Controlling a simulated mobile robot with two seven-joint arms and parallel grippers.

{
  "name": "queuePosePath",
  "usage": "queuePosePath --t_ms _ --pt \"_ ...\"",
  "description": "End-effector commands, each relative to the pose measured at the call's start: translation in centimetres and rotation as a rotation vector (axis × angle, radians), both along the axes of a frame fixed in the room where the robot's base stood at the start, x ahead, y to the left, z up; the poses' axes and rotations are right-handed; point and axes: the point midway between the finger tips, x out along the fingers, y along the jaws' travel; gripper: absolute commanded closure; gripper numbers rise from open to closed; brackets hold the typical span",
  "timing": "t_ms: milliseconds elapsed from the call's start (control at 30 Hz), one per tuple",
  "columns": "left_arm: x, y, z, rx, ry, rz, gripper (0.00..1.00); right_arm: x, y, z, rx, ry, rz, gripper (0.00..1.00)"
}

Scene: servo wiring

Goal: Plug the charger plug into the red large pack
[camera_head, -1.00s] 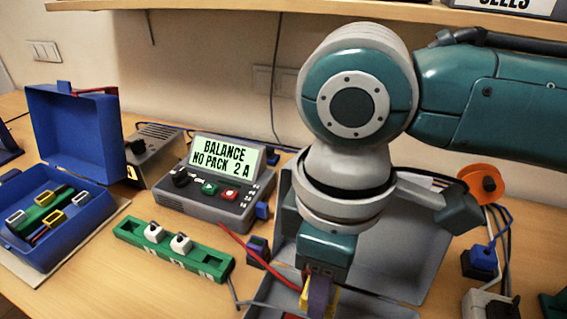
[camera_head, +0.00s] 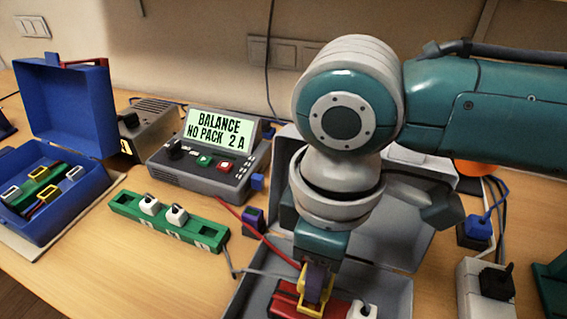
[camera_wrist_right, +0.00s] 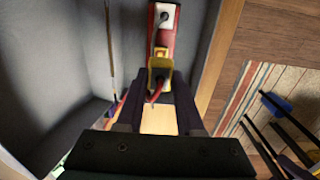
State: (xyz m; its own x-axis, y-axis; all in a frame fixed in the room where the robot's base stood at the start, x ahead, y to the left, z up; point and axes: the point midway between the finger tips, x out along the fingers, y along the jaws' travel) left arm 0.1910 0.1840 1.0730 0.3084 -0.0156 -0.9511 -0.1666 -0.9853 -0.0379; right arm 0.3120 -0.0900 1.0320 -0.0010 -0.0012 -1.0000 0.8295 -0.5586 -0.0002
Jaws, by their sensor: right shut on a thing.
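My right gripper (camera_head: 316,297) points down, shut on a yellow charger plug (camera_head: 327,284) with a red lead. The plug is at the red large pack (camera_head: 287,302), which lies in a grey open case near the bottom of the head view. In the right wrist view the yellow plug (camera_wrist_right: 159,72) sits ahead of the fingers against the near end of the red pack (camera_wrist_right: 163,45). A white block with a dark lead (camera_wrist_right: 163,16) is at the pack's far end. I cannot tell whether the plug is seated. My left gripper is not in view.
The grey charger (camera_head: 210,150) reads "BALANCE NO PACK 2 A". A green strip with white plugs (camera_head: 165,222) lies in front of it. A blue open toolbox (camera_head: 60,170) is at left.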

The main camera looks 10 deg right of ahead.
Motion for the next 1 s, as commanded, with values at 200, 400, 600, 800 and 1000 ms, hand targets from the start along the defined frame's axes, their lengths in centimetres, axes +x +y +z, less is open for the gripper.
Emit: queuePosePath --t_ms 200,400,600,800,1000 --pt "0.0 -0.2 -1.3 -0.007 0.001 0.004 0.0 0.0 0.0 -1.8 0.001 -0.001 0.0 1.0" --pt "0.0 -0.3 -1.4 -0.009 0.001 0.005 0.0 0.0 0.0 -2.2 0.0 -0.001 0.0 1.0" --pt "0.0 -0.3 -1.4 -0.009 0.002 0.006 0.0 0.0 0.0 -2.1 0.001 -0.001 0.0 1.0" --pt "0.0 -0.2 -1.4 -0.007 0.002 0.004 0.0 0.0 0.0 -2.1 0.001 -0.001 0.0 1.0" --pt "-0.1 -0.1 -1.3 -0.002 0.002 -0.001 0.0 0.0 0.0 -2.1 0.001 -0.001 0.0 1.0"
